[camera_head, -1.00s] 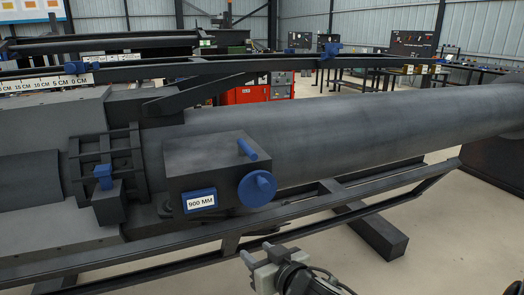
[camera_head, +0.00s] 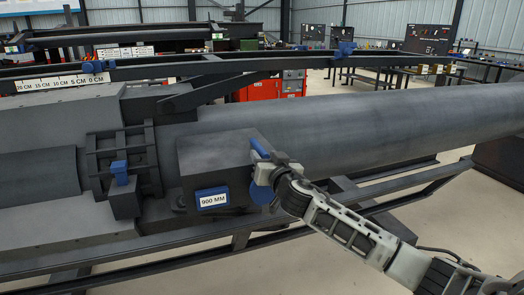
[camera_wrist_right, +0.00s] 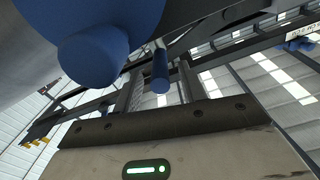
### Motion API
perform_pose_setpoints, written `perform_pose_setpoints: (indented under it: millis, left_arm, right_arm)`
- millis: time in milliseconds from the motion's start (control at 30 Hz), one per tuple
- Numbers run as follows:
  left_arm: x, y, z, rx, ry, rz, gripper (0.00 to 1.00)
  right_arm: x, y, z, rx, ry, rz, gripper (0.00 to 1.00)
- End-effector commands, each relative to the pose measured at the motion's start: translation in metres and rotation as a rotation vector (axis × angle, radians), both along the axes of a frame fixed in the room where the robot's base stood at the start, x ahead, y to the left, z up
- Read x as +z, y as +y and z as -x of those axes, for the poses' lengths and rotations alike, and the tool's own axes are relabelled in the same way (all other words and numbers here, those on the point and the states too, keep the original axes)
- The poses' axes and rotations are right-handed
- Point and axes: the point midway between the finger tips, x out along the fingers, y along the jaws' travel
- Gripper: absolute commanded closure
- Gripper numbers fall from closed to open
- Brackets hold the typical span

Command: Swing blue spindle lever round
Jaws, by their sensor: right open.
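A dark grey box with a "900 MM" label carries a blue lever handle (camera_head: 259,147) on its upper right edge and a round blue wheel (camera_head: 262,193) on its front. My right gripper (camera_head: 263,166) is open in front of the box, close to the handle and covering much of the wheel. I cannot tell whether it touches either. In the right wrist view a large blue rounded part (camera_wrist_right: 95,52) fills the upper left, and a slimmer blue cylinder (camera_wrist_right: 160,72) stands beside it, ahead of the gripper body. My left gripper is not in view.
A long grey tube (camera_head: 380,115) runs right from behind the box. A dark rail (camera_head: 120,270) passes below the box. A smaller blue knob (camera_head: 120,172) sits on a clamp to the left.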

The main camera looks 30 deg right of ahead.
Motion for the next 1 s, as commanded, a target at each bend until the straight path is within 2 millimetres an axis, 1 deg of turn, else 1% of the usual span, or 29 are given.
perform_pose_setpoints:
  millis: [33, 200, 333, 567, 600, 667, 700, 733, 767, 1000]
  left_arm:
    - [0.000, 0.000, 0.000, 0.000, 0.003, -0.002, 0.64]
    - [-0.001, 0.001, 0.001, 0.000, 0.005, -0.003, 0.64]
    - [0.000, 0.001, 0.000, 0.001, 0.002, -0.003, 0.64]
    - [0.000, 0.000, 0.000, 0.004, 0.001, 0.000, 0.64]
    - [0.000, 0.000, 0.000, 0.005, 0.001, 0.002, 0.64]
    - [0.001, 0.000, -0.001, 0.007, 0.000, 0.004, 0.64]
    - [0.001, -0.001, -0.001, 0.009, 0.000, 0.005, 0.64]
    - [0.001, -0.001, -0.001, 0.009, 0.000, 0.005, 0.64]
    - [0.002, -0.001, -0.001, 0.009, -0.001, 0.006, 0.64]
    - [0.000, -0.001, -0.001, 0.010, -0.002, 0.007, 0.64]
  right_arm:
    - [0.002, -0.002, -0.008, -0.002, -0.002, -0.001, 0.59]
    - [0.001, -0.006, -0.024, -0.001, -0.001, 0.000, 0.59]
    - [0.000, -0.006, -0.029, 0.001, 0.000, 0.000, 0.59]
    - [0.000, -0.006, -0.029, 0.001, 0.001, 0.000, 0.59]
    - [0.000, -0.006, -0.029, 0.001, 0.001, 0.000, 0.61]
    - [0.000, -0.006, -0.029, 0.001, 0.001, 0.000, 0.78]
    - [0.000, -0.007, -0.029, 0.001, 0.001, 0.000, 0.89]
    - [0.000, -0.007, -0.029, 0.001, 0.001, 0.000, 0.98]
    - [0.000, -0.007, -0.029, 0.001, 0.000, 0.000, 1.00]
    - [-0.001, -0.005, -0.029, -0.009, 0.000, -0.001, 1.00]
